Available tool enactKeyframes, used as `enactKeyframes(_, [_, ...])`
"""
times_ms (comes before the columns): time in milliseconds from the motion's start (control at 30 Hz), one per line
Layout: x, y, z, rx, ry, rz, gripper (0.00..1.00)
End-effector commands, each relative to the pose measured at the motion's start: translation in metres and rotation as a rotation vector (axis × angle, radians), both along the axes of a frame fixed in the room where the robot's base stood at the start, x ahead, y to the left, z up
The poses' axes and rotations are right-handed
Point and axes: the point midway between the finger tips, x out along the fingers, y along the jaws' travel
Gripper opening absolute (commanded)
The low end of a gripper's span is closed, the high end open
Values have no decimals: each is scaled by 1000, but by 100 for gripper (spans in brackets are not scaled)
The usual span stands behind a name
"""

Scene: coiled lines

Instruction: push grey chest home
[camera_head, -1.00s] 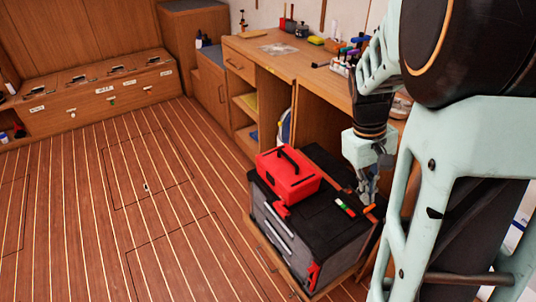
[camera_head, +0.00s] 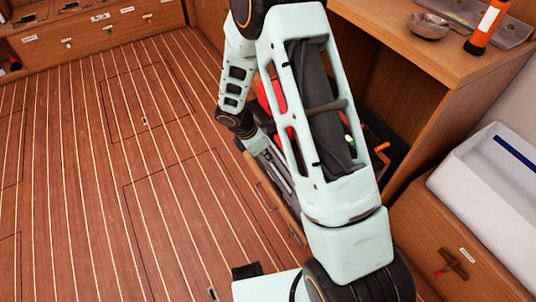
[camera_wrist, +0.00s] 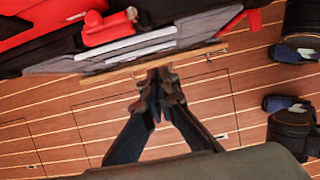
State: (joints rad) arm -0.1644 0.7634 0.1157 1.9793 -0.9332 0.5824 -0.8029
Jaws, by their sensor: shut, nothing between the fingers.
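A red toolbox (camera_head: 277,97) on the chest shows behind my arm. The workbench (camera_head: 450,48) holds a metal bowl (camera_head: 428,26) and an orange torch (camera_head: 487,26). A white basin (camera_head: 490,175) is at right. The plank floor (camera_head: 100,180) at left is clear.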

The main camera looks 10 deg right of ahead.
Motion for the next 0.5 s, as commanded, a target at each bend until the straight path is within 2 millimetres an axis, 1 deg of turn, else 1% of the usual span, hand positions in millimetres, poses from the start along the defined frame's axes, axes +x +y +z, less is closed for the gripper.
enactKeyframes(33, [0, -6, -16, -3, 3, -1, 0])
enactKeyframes(200, [5, -19, -50, -2, 2, -3, 0])
enactKeyframes(267, [6, -23, -61, -3, 2, -3, 0])
enactKeyframes(400, [14, -44, -58, -2, -1, -7, 0])
enactKeyframes(500, [17, -53, -57, -1, -2, -6, 0])
